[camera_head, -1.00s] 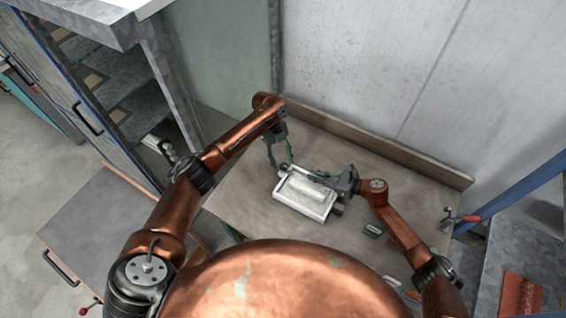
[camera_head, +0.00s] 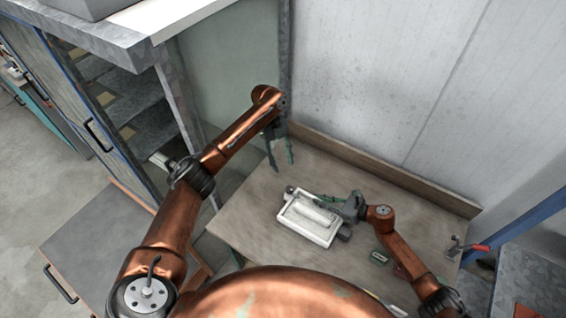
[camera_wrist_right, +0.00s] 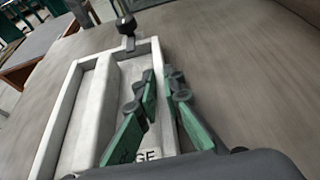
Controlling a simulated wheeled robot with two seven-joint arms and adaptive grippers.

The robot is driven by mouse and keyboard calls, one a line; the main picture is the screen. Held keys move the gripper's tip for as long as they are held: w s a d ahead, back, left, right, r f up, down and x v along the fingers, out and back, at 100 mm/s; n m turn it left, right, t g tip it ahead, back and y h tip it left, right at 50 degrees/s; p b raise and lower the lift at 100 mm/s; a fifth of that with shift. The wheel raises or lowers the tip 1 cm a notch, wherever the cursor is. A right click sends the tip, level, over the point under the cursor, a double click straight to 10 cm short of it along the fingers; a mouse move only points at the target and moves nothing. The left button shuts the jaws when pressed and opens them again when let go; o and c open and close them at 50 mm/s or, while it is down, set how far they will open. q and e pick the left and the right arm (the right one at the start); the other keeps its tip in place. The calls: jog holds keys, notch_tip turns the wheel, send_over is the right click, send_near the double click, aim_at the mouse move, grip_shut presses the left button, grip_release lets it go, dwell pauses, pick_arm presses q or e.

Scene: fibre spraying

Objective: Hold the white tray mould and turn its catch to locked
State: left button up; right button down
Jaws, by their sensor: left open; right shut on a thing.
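The white tray mould (camera_head: 328,239) lies on the brown workbench, a shallow rectangular tray with a raised middle block. In the right wrist view its rim (camera_wrist_right: 60,120) and inner block fill the left half. A dark knobbed catch (camera_wrist_right: 126,24) stands at its far end; in the head view the catch (camera_head: 289,189) is small, and its setting cannot be told. My right gripper (camera_wrist_right: 160,76) is shut on the mould's side wall, one green finger inside and one outside; it also shows in the head view (camera_head: 325,201). My left gripper (camera_head: 283,167) is open and empty, above and beyond the catch.
A small green-grey block (camera_head: 380,257) lies right of the mould. A red-handled clamp (camera_head: 468,246) is at the bench's right end. The bench (camera_head: 250,215) is clear left of the mould. A back ledge and grey wall stand behind; shelving is at left.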

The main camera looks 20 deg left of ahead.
jog(key=c, duration=2)
grip_release()
jog(key=shift+o, duration=0.2)
jog(key=v, duration=1.2)
jog(key=shift+d, duration=0.1)
